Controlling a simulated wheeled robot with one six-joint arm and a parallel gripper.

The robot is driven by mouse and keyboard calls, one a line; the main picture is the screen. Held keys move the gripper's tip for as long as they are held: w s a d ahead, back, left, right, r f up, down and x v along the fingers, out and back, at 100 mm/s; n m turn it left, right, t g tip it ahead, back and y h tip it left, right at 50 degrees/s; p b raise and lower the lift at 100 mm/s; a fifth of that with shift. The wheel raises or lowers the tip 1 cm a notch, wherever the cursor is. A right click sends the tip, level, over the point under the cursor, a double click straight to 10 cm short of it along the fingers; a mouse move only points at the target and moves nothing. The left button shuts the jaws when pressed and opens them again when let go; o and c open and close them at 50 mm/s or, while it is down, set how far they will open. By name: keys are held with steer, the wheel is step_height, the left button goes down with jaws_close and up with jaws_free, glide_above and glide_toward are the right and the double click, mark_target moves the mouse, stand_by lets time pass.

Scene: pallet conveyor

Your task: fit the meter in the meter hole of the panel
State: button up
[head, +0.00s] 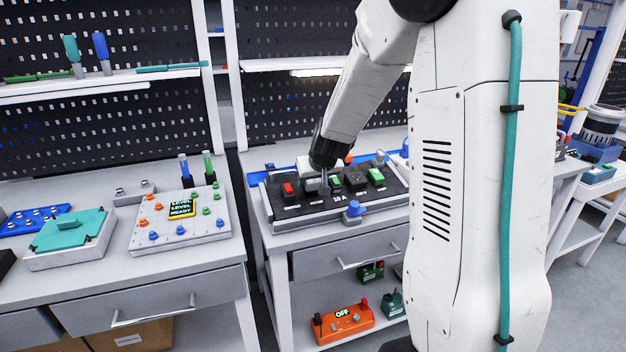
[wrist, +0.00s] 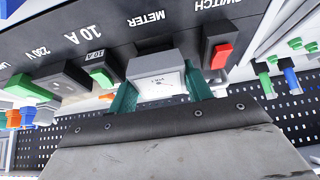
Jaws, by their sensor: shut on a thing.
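The black panel (head: 318,205) lies on the bench in the middle of the head view. My gripper (wrist: 162,90) is shut on the meter (wrist: 158,72), a grey block with a white dial face, between its teal fingers. In the wrist view the panel (wrist: 60,35) appears upside down, and the meter is right by its METER label. A dark strip shows behind the meter, but the meter covers most of the hole. I cannot tell whether the meter is seated or just above it. In the head view my wrist is over the panel and partly hides this spot.
A red switch (wrist: 220,55) sits close beside the meter on one side, a green 10 A part (wrist: 104,70) on the other. A black socket (wrist: 65,80) and a green part (wrist: 30,88) are farther along. A blue knob (head: 354,208) stands at the panel's front edge.

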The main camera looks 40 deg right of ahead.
steer(key=shift+w+f, duration=0.2)
steer(key=shift+f, duration=0.6)
steer(key=shift+s+r, duration=0.2)
steer(key=shift+r, duration=0.55)
steer(key=shift+w+f, duration=0.2)
steer(key=shift+f, duration=0.75)
stand_by(0.8)
steer(key=shift+r, duration=0.1)
steer(key=shift+s+r, duration=0.15)
steer(key=shift+r, duration=0.6)
steer(key=shift+w+f, duration=0.2)
steer(key=shift+f, duration=0.55)
steer(key=o, duration=1)
